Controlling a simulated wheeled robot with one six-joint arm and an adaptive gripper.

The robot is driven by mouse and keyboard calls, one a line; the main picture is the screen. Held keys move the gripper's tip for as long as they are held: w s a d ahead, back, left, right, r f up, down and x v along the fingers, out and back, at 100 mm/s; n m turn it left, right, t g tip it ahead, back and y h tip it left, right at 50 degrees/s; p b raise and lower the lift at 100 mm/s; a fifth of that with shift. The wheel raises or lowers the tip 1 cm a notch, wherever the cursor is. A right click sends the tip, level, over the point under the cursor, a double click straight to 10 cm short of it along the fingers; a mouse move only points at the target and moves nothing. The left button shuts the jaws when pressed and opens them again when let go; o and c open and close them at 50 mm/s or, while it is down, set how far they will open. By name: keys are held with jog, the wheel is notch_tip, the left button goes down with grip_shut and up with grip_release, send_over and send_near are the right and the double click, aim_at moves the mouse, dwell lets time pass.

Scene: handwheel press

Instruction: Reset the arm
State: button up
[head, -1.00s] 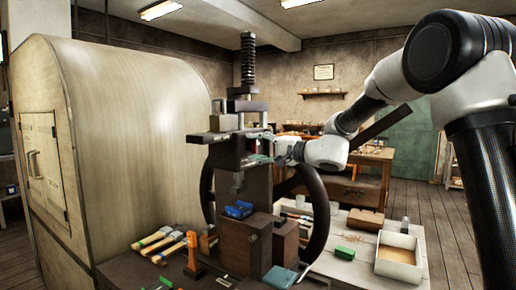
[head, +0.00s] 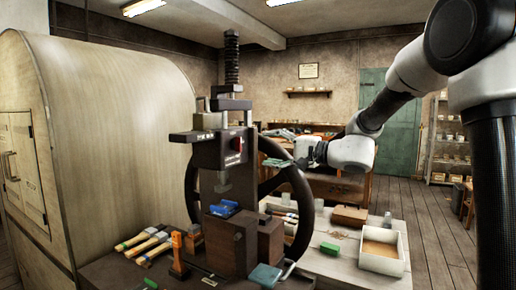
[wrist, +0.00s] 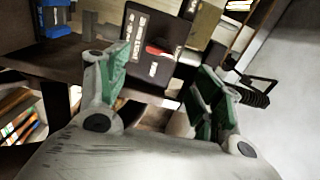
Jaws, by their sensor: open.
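My gripper (head: 280,155) is in the head view, just right of the press's upper body, at the height of its label plate. Its green-padded fingers are spread, with nothing between them. In the wrist view my gripper (wrist: 160,85) shows both fingers apart, and the dark press head (wrist: 150,45) with white labels and a red mark is seen beyond them. The handwheel press (head: 225,150) stands upright with a screw and spring on top. Its dark handwheel (head: 303,215) is a large ring behind and right of the column, partly hidden by my gripper and the blocks.
A blue block (head: 223,209) sits on the press base. A cream tray (head: 383,248) stands on the right table. A large rounded cabinet (head: 120,130) fills the left.

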jog(key=shift+s+d, duration=0.35)
jog(key=shift+d, duration=0.1)
jog(key=s+d+f+n+g+h, duration=0.1)
jog(key=s+d+f+g+h, duration=0.25)
jog(key=s+f, duration=0.5)
jog(key=s+d+f+n+g+h, duration=0.1)
jog(key=s+d+f+g+h, duration=0.3)
jog(key=s+f, duration=0.4)
jog(key=s+d+r+n+t+h, duration=0.1)
jog(key=s+d+r+n+h, duration=0.2)
jog(key=s+d, duration=1.4)
jog(key=shift+d+r+n+t+h, duration=0.3)
jog(key=shift+n+h, duration=0.5)
jog(key=shift+h, duration=1.45)
jog(key=shift+a+f, duration=0.1)
